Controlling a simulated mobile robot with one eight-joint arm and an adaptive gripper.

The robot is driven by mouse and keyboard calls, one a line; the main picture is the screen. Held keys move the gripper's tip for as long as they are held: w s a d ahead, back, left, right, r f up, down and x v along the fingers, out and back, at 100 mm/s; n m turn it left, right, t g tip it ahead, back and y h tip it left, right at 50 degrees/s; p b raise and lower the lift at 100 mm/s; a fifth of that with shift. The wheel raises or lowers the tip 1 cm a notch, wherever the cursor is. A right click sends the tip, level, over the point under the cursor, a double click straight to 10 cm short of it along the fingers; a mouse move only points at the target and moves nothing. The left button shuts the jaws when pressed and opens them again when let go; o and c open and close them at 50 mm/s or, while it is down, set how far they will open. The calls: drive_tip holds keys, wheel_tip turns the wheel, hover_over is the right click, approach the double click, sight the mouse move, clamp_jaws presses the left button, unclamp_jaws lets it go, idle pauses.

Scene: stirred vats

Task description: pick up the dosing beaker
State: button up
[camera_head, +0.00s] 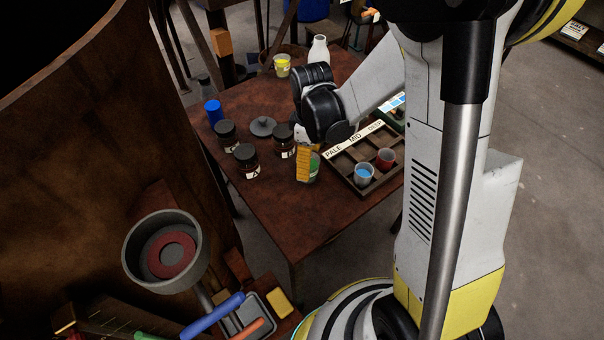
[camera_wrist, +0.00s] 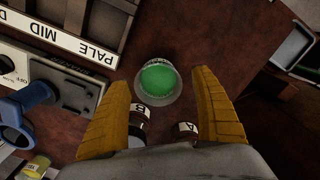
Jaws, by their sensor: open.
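A small clear beaker with green contents (camera_wrist: 158,82) stands upright on the brown table, seen from above in the wrist view. It also shows in the head view (camera_head: 315,168), partly hidden behind a yellow finger. My gripper (camera_wrist: 163,78) is open, with one yellow finger on each side of the beaker and a visible gap to both. In the head view my gripper (camera_head: 304,164) points down at the beaker near the table's front edge. Other beakers hold blue (camera_head: 364,174), red (camera_head: 386,158) and yellow (camera_head: 282,66) contents.
A compartment tray labelled PALE, MID, DEEP (camera_head: 348,179) lies right of my gripper. Dark lidded jars (camera_head: 246,161) stand to its left, near a grey lid (camera_head: 262,127) and blue cylinder (camera_head: 213,112). A white bottle (camera_head: 318,50) stands behind. The table's front is clear.

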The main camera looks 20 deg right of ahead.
drive_tip(key=f+b, duration=0.1)
drive_tip(key=f, duration=0.1)
drive_tip(key=f+b, duration=0.1)
drive_tip(key=f, duration=0.1)
drive_tip(key=f+b, duration=0.1)
drive_tip(key=shift+w+f, duration=0.25)
drive_tip(key=shift+f, duration=0.15)
drive_tip(key=shift+r, duration=0.1)
drive_tip(key=c, duration=1.4)
